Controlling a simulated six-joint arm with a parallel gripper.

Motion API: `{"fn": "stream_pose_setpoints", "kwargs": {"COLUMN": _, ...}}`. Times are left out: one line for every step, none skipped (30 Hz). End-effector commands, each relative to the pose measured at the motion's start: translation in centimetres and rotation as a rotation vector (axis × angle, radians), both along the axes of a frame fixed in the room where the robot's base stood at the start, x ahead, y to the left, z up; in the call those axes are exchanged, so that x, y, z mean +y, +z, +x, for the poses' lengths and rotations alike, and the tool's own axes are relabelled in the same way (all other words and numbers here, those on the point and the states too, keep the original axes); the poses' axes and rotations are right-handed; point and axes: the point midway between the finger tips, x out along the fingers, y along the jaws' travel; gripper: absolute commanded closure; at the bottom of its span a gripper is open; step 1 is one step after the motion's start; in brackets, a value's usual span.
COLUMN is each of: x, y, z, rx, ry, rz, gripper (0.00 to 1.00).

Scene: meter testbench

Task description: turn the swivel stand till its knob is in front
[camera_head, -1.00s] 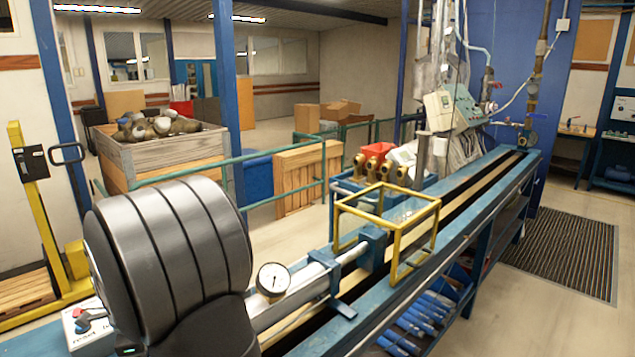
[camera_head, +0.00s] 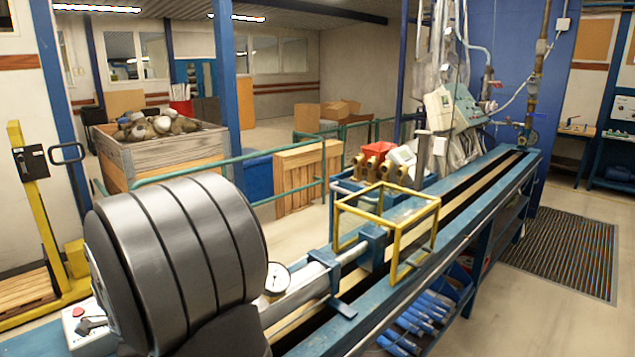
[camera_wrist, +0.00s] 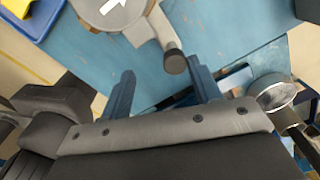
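The swivel stand shows at the top of the wrist view as a pale round disc (camera_wrist: 108,10) with a short arm. A grey-brown rounded knob (camera_wrist: 174,62) sits at the end of that arm, pointing down in the picture. My gripper (camera_wrist: 162,66) has its two dark bluish fingers apart, with nothing seen held. The knob appears between the fingertips, nearer the right one; I cannot tell whether they touch. In the head view my large grey arm fills the lower left, and neither the stand nor my gripper can be made out there.
A dial gauge (camera_head: 277,280) is close to my arm; it also shows at the right of the wrist view (camera_wrist: 275,95). A white box (camera_head: 88,330) with a red button stands at lower left. A yellow frame (camera_head: 388,225) stands on the blue bench. A blue tray (camera_wrist: 38,15) is at upper left.

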Motion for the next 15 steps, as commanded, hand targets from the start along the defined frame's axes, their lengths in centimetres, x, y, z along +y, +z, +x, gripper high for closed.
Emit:
{"fn": "stream_pose_setpoints", "kwargs": {"x": -0.1, "y": 0.0, "z": -0.2, "rx": 0.0, "ry": 0.001, "rz": 0.0, "gripper": 0.44}}
{"fn": "stream_pose_setpoints", "kwargs": {"x": -0.1, "y": 0.0, "z": -0.3, "rx": 0.001, "ry": 0.001, "rz": 0.0, "gripper": 0.44}}
{"fn": "stream_pose_setpoints", "kwargs": {"x": -0.2, "y": 0.0, "z": -0.4, "rx": 0.001, "ry": 0.001, "rz": 0.0, "gripper": 0.44}}
{"fn": "stream_pose_setpoints", "kwargs": {"x": -0.2, "y": 0.0, "z": -0.4, "rx": 0.001, "ry": 0.0, "rz": 0.0, "gripper": 0.44}}
{"fn": "stream_pose_setpoints", "kwargs": {"x": -0.2, "y": 0.0, "z": -0.5, "rx": 0.001, "ry": 0.0, "rz": 0.0, "gripper": 0.44}}
{"fn": "stream_pose_setpoints", "kwargs": {"x": -0.3, "y": 0.0, "z": -0.5, "rx": 0.001, "ry": 0.0, "rz": 0.0, "gripper": 0.44}}
{"fn": "stream_pose_setpoints", "kwargs": {"x": -0.3, "y": 0.0, "z": -0.6, "rx": 0.001, "ry": 0.0, "rz": 0.0, "gripper": 0.44}}
{"fn": "stream_pose_setpoints", "kwargs": {"x": -0.3, "y": 0.0, "z": -0.6, "rx": 0.001, "ry": 0.001, "rz": 0.0, "gripper": 0.44}}
{"fn": "stream_pose_setpoints", "kwargs": {"x": -0.4, "y": 0.0, "z": -0.8, "rx": 0.002, "ry": 0.001, "rz": -0.001, "gripper": 0.44}}
{"fn": "stream_pose_setpoints", "kwargs": {"x": -0.4, "y": 0.0, "z": -0.9, "rx": 0.002, "ry": 0.001, "rz": -0.001, "gripper": 0.44}}
{"fn": "stream_pose_setpoints", "kwargs": {"x": -0.4, "y": 0.0, "z": -1.0, "rx": 0.002, "ry": 0.001, "rz": -0.001, "gripper": 0.44}}
{"fn": "stream_pose_setpoints", "kwargs": {"x": -0.5, "y": 0.0, "z": -1.2, "rx": 0.001, "ry": 0.001, "rz": 0.0, "gripper": 0.44}}
{"fn": "stream_pose_setpoints", "kwargs": {"x": -0.5, "y": 0.0, "z": -1.3, "rx": 0.001, "ry": 0.001, "rz": 0.0, "gripper": 0.44}}
{"fn": "stream_pose_setpoints", "kwargs": {"x": -0.6, "y": 0.0, "z": -1.4, "rx": 0.001, "ry": 0.001, "rz": 0.0, "gripper": 0.44}}
{"fn": "stream_pose_setpoints", "kwargs": {"x": -0.6, "y": 0.0, "z": -1.5, "rx": 0.001, "ry": 0.001, "rz": 0.0, "gripper": 0.44}}
